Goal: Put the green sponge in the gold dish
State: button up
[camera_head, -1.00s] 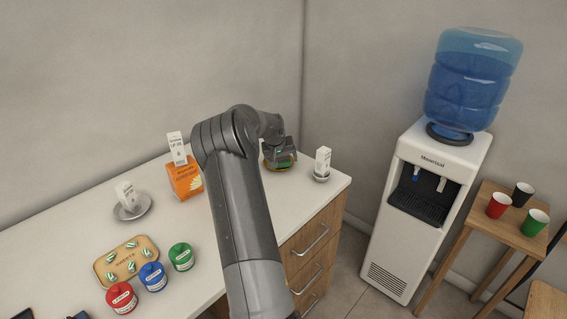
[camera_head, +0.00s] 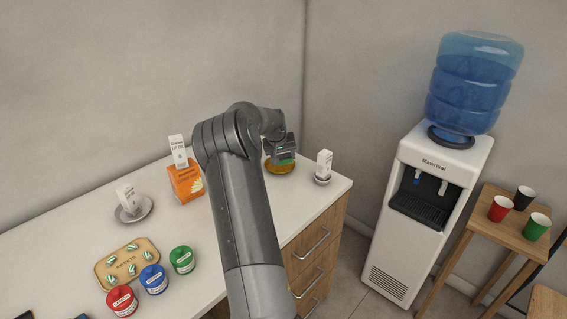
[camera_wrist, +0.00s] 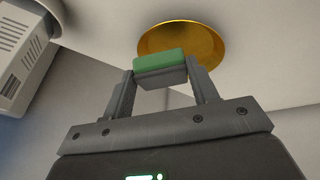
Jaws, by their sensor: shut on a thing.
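My gripper (camera_wrist: 163,82) is shut on the green sponge (camera_wrist: 160,63) in the wrist view, with one finger on each end of it. The gold dish (camera_wrist: 207,38) lies just past the sponge in that view, partly hidden behind it. In the head view my gripper (camera_head: 282,155) is above the gold dish (camera_head: 280,168) on the counter's right part, and a sliver of green sponge shows under it. The sponge appears held above the dish; the exact gap cannot be told.
A small white box in a little grey dish (camera_head: 322,181) stands close to the right of the gold dish. An orange box (camera_head: 186,181) stands to the left. Jars and a sweets tray (camera_head: 105,277) are at the front left of the counter (camera_head: 300,210).

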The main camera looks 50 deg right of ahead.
aim_at(282, 158)
notch_tip(282, 158, up, 6)
jog(key=shift+r, duration=0.2)
jog(key=shift+w+r, duration=0.15)
jog(key=shift+r, duration=0.1)
jog(key=shift+w+m, duration=0.2)
jog(key=shift+m, duration=0.4)
jog(key=w+m, duration=0.1)
jog(key=m, duration=0.1)
jog(key=w+m, duration=0.1)
jog(key=shift+a+f+m+t+h, duration=0.15)
jog(key=shift+f+m+t+h, duration=0.2)
jog(key=shift+m+t+h, duration=0.05)
notch_tip(282, 158, down, 10)
jog(key=shift+r, duration=0.1)
jog(key=shift+f, duration=0.2)
jog(key=o, duration=0.7)
jog(key=shift+o, duration=0.2)
